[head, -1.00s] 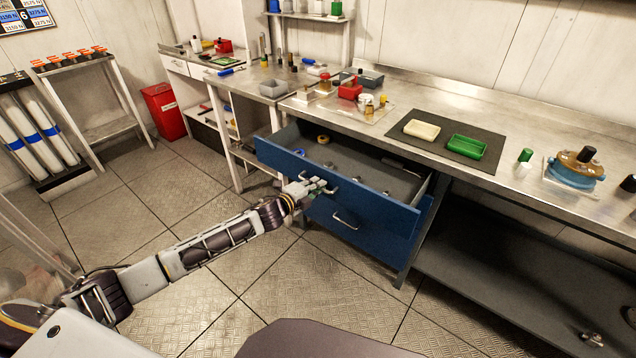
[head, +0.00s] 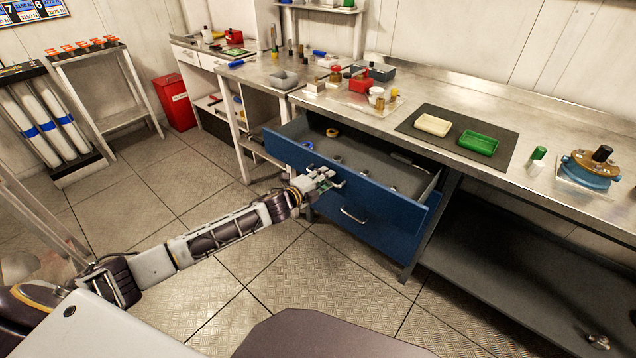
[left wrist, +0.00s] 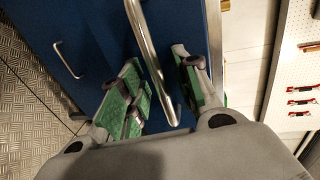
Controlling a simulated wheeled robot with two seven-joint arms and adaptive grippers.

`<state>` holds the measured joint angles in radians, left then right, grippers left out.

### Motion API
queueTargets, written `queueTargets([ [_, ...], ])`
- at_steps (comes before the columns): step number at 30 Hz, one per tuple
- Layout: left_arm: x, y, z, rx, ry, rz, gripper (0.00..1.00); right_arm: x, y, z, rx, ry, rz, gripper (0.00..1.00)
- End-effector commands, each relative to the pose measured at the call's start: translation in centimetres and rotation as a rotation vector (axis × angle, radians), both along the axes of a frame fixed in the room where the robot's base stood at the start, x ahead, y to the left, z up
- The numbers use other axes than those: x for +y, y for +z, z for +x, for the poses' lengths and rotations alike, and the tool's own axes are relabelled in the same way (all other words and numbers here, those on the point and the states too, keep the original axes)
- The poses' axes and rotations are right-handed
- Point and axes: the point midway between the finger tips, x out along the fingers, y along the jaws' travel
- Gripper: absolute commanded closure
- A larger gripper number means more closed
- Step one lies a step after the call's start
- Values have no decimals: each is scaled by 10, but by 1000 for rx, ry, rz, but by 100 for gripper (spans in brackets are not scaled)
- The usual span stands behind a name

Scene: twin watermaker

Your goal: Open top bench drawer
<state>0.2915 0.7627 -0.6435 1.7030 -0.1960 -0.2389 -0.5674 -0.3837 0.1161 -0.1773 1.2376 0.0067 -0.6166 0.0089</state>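The blue top bench drawer (head: 375,190) stands pulled out from under the steel bench in the head view, with small items inside. My left gripper (head: 328,180) is at its front, by the top handle. In the left wrist view the metal handle (left wrist: 145,45) passes between the two green-padded fingers of my left gripper (left wrist: 162,88). The fingers are spread, with visible gaps beside the bar. The lower drawer (head: 375,227) is closed, and its handle (head: 352,215) is free. My right gripper is not in view.
A lower shelf (head: 510,260) lies right of the drawers. The tiled floor (head: 250,250) before the drawers is clear.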

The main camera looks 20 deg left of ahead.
Motion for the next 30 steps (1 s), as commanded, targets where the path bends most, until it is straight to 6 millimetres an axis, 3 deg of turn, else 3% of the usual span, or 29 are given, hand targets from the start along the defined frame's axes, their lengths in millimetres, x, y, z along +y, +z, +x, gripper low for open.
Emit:
queueTargets([
  [8, 3, 1, -8, 1, 1, 0, 68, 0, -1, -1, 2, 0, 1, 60],
  [30, 21, 12, -58, 2, 0, 1, 68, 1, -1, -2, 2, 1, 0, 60],
])
